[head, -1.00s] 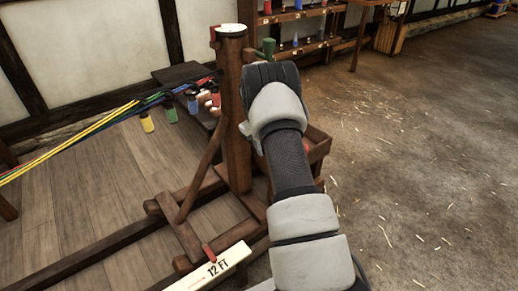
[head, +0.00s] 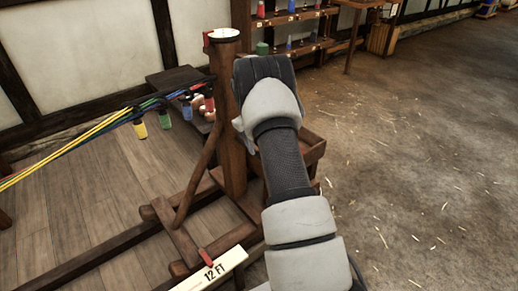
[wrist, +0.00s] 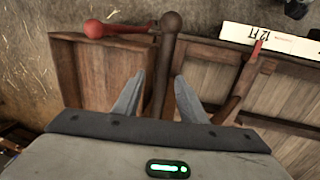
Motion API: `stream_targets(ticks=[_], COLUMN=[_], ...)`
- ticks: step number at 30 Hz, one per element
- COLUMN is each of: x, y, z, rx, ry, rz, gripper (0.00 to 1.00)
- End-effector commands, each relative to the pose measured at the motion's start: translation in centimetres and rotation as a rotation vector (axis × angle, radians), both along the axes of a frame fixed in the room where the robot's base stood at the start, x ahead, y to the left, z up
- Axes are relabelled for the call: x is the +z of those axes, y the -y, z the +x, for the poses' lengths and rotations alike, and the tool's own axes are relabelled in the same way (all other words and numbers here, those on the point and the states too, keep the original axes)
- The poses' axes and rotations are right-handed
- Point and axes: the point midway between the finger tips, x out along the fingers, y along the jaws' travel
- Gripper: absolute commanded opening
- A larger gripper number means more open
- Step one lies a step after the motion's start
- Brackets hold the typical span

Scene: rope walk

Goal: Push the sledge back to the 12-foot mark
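The sledge is a dark wooden frame with an upright post (head: 230,120) and a diagonal brace. Its red pointer (head: 206,257) lies close to the "12 FT" lettering on the white mark board (head: 225,269); the wrist view also shows the pointer (wrist: 257,48) beside the lettering on the board (wrist: 290,43). My gripper (wrist: 160,80) is open. A brown knobbed bar (wrist: 170,35) runs between its fingers, with gaps visible; contact cannot be told. In the head view my arm hides the fingers, just right of the post.
Yellow, blue, green and red strands (head: 80,140) run left from the post, with coloured weights (head: 139,128) hanging. A red-knobbed handle (wrist: 95,29) lies at the wooden box (wrist: 85,75) beside the sledge. Shelves (head: 295,30) stand behind; the straw-strewn floor (head: 430,150) at right is clear.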

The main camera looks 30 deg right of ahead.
Motion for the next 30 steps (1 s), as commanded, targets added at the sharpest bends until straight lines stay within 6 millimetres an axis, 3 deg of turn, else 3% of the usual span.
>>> stream_targets(ticks=[1, 6, 15, 21, 30], x=[1.7, 5.9, 11.8, 13.3, 13.4], y=[-0.2, -1.0, -2.1, -2.4, -2.4], z=[0.0, -0.1, -0.4, -0.6, -0.6], rx=[0.001, 0.000, -0.002, -0.002, -0.002], ry=[0.003, 0.005, 0.003, 0.001, 0.001], rz=[-0.001, -0.002, -0.003, -0.003, -0.003], gripper=[0.38, 0.38, 0.38, 0.38, 0.38])
